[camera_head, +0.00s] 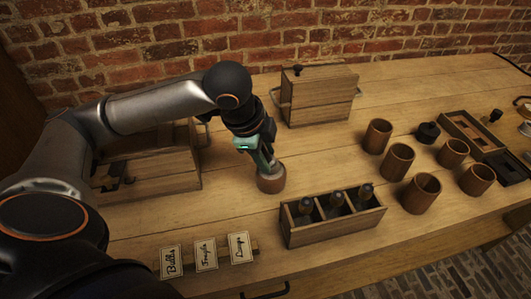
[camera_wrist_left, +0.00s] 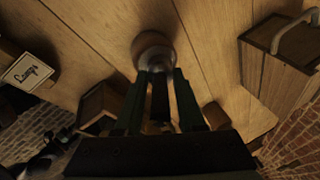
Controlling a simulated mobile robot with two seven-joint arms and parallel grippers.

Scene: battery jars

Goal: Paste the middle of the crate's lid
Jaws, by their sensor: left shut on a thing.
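My left gripper (camera_head: 264,158) points down at the table and is shut on a round brown wooden piece (camera_head: 271,182), which is at or just above the tabletop. The wrist view shows this piece (camera_wrist_left: 151,46) at my fingertips; the fingers hide part of it. A closed wooden crate (camera_head: 315,98) with side handles stands at the back, a small black knob on its top. Another wooden box (camera_head: 165,178) is at the left, partly hidden behind my arm. I cannot tell which one has the lid to be pasted. My right gripper is not in view.
A divided wooden rack (camera_head: 330,232) with dark bottle-like things stands in front. Label cards (camera_head: 205,257) reading Bulbs, Fragile and Lamps are at the front left. Several wooden cups (camera_head: 421,193) and a tool tray (camera_head: 470,131) are at the right.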

